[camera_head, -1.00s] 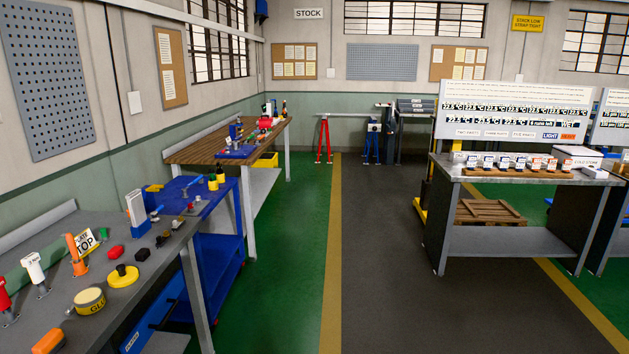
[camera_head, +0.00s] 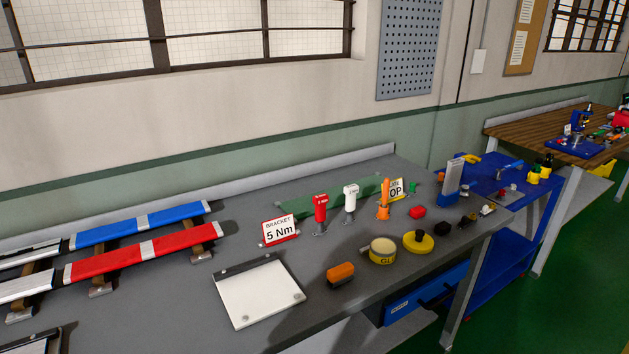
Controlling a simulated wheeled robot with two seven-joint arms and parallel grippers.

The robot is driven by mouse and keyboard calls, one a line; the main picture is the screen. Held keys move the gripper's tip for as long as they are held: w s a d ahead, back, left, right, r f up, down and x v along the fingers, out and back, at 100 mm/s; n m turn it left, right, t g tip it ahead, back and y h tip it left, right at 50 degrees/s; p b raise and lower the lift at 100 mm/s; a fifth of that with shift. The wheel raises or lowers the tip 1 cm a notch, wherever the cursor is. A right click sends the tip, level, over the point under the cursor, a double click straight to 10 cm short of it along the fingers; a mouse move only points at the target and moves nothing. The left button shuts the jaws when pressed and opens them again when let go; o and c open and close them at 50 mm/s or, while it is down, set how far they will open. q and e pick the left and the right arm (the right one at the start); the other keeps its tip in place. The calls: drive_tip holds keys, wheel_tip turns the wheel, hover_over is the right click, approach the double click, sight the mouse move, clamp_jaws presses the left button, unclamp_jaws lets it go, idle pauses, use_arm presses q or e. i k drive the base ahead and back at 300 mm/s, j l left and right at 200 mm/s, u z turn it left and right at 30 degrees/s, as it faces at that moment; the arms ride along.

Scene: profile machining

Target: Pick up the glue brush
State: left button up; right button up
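I cannot make out a glue brush for certain. A round yellowish tin (camera_head: 382,251) with lettering starting "GL" stands near the front edge of the grey workbench (camera_head: 330,235). A yellow disc with a black knob (camera_head: 419,243) lies just right of the tin. An orange block with a dark base (camera_head: 341,273) lies left of the tin. Neither of my grippers is in view.
Red (camera_head: 320,210), white (camera_head: 350,198) and orange (camera_head: 384,200) upright tools stand behind the tin. A "BRACKET 5 Nm" sign (camera_head: 279,231), a white board (camera_head: 258,292) and red and blue bars (camera_head: 145,252) are to the left. A blue cart (camera_head: 500,250) adjoins at right.

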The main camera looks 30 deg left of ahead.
sight(387, 181)
drive_tip(key=i+u, duration=0.25)
drive_tip(key=i+j+u, duration=0.1)
drive_tip(key=u, duration=2.5)
drive_tip(key=z, duration=2.3)
